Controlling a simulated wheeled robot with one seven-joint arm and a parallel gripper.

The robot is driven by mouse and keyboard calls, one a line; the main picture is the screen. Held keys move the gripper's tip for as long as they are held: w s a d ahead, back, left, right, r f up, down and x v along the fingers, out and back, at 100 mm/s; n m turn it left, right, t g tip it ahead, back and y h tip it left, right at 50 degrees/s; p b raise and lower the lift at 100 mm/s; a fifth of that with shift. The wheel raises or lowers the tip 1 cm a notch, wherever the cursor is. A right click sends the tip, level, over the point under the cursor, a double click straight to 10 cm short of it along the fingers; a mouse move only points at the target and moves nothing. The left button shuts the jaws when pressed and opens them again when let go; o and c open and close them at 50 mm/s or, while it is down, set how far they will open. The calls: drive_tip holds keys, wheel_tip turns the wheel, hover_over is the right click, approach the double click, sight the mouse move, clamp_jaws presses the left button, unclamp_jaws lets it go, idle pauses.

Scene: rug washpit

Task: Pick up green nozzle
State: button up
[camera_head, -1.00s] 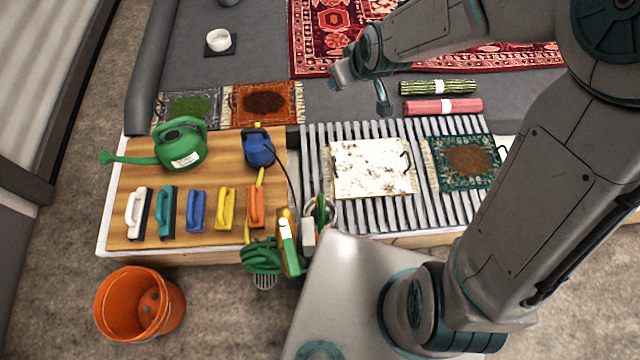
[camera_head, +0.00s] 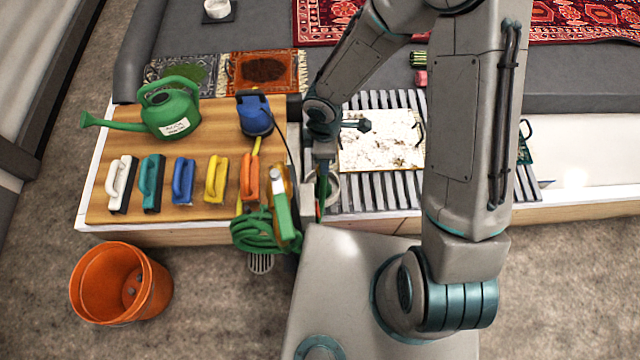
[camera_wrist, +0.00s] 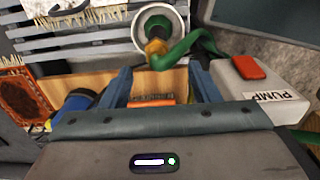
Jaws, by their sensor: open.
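The green nozzle (camera_wrist: 180,50), with a brass-yellow collar, shows in the wrist view at a pale round ring holder (camera_wrist: 153,22), beyond my fingertips. In the head view only a green sliver of it (camera_head: 321,192) shows beside my gripper (camera_head: 322,172) at the board's right end; the rest is hidden by my arm. In the wrist view, my gripper (camera_wrist: 161,80) has its two blue fingers spread apart with nothing held between them. The nozzle lies ahead of the fingers, slightly right of centre.
A pale box labelled PUMP (camera_wrist: 262,88) with a red button stands right of the fingers. A coiled green hose (camera_head: 262,232) hangs at the board's front edge.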

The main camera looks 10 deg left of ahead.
sight(322, 178)
drive_tip(key=f+b, duration=0.1)
drive_tip(key=f, duration=0.2)
drive_tip(key=f+b, duration=0.1)
drive_tip(key=f, duration=0.2)
drive_tip(key=f+b, duration=0.1)
drive_tip(key=f, duration=0.2)
drive_tip(key=shift+w+a+f+b, duration=0.1)
drive_tip(key=shift+w+f+b, duration=0.1)
drive_tip(key=shift+w+b, duration=0.1)
drive_tip(key=shift+r, duration=0.1)
drive_tip(key=shift+c, duration=0.4)
drive_tip(key=c, duration=1)
